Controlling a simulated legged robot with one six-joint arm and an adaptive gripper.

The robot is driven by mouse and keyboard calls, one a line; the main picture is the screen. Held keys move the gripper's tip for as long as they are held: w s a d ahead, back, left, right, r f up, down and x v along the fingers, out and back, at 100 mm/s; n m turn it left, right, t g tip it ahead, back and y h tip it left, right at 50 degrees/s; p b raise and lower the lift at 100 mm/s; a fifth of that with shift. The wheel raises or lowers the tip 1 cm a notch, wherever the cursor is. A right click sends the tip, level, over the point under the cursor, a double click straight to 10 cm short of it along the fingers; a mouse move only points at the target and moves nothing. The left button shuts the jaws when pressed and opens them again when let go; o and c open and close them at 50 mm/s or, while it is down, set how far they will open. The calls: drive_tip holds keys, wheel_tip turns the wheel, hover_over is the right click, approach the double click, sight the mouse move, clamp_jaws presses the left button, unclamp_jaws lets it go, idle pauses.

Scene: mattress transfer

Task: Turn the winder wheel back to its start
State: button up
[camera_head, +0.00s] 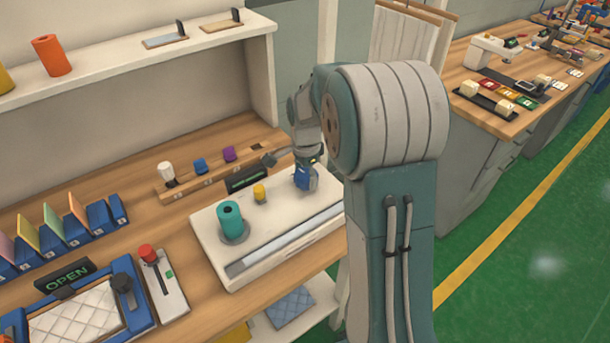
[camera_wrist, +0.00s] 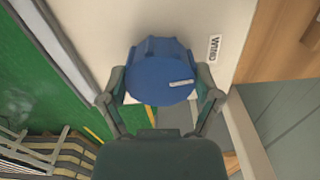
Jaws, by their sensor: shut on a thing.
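The winder wheel is a blue ridged knob with a pale line on its face, seen large in the wrist view (camera_wrist: 158,72). A label reading "WIND" lies beside it on the white panel. My gripper (camera_wrist: 160,98) is shut on the wheel, with one finger on each side of it. In the head view the blue wheel (camera_head: 305,180) shows small at the right end of the white winder unit (camera_head: 215,250), under my gripper (camera_head: 306,168). My arm hides part of the unit's right end.
On the unit stand a teal spool (camera_head: 231,218) and a small yellow post (camera_head: 259,193). A dark display (camera_head: 248,179) is behind them. A wooden rack with coloured knobs (camera_head: 200,166) lies further back. A blue frame marked OPEN (camera_head: 140,295) is at lower left.

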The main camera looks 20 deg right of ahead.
drive_tip(key=n, duration=0.4)
drive_tip(key=shift+f+n, duration=0.1)
drive_tip(key=shift+n, duration=0.2)
drive_tip(key=n, duration=0.4)
drive_tip(key=shift+n, duration=0.3)
drive_tip(key=n, duration=0.3)
drive_tip(key=shift+d+n, duration=0.1)
drive_tip(key=shift+n, duration=0.2)
drive_tip(key=n, duration=0.4)
drive_tip(key=shift+n, duration=0.3)
drive_tip(key=n, duration=0.4)
drive_tip(key=shift+w, duration=0.1)
drive_tip(key=n, duration=0.9)
drive_tip(key=shift+n, duration=2.2)
